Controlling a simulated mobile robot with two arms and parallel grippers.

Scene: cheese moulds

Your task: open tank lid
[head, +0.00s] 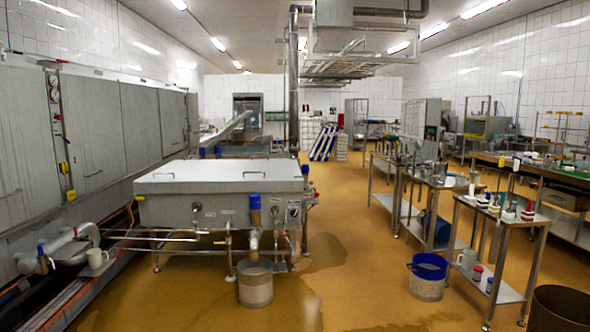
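A long stainless steel tank (200,212) stands on legs in the left middle of the head view. Its flat grey lid (222,172) lies level on top and looks closed. Small raised fittings that look like handles show on the lid's top, one near the left end and one toward the right. The inside of the tank is hidden. Neither of my grippers is in view.
A bucket (255,284) stands under the tank's front pipe. A blue-rimmed bucket (428,277) and steel tables with bottles and small items stand on the right. A dark bin (560,308) is at bottom right. The floor (345,235) between is clear, partly wet.

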